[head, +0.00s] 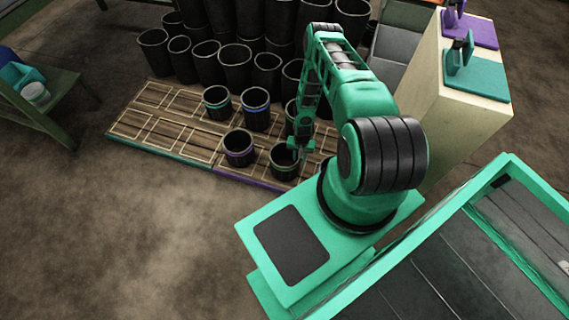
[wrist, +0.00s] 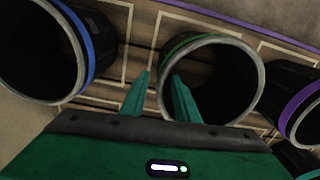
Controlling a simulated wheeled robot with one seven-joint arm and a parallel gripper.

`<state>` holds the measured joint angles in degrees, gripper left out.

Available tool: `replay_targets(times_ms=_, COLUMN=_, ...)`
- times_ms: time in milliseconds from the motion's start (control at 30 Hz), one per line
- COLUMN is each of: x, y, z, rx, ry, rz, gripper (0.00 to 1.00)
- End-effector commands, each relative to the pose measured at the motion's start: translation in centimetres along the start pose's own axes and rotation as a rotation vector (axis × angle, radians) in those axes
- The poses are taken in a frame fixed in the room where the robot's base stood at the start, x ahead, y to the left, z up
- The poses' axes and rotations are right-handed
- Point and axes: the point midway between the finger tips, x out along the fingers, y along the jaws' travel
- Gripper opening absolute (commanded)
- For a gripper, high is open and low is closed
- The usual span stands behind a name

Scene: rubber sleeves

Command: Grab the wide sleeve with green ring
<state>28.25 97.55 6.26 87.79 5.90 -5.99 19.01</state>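The wide sleeve with green ring (head: 284,168) is a black, open-topped cylinder standing upright at the front of the slatted mat. It fills the upper middle of the wrist view (wrist: 252,82), its green band under a grey rim. My gripper (head: 300,149) is above its right side in the head view. In the wrist view my gripper (wrist: 160,85) is open, its fingers apart. One finger is outside the sleeve's left wall and the other overlaps its opening, with the rim between them. Whether either finger touches the wall cannot be told.
A blue-ringed sleeve (wrist: 50,60) stands close on the left in the wrist view, a purple-ringed one (wrist: 298,105) on the right. Other ringed sleeves (head: 217,103) stand behind on the mat (head: 150,125). Plain black sleeves (head: 235,68) crowd the back. The mat's left part is bare.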

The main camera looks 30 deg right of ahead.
Motion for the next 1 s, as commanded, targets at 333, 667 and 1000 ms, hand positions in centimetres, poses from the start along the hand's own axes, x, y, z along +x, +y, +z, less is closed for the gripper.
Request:
replay_targets(times_ms=333, x=-0.03, y=0.0, z=0.0, rx=0.0, ry=0.0, rz=0.0, gripper=0.0)
replay_targets(times_ms=667, x=-0.04, y=0.01, z=0.0, rx=0.0, ry=0.0, rz=0.0, gripper=0.0)
replay_targets(times_ms=1000, x=-0.05, y=0.02, z=-0.01, rx=0.0, ry=0.0, rz=0.0, gripper=0.0)
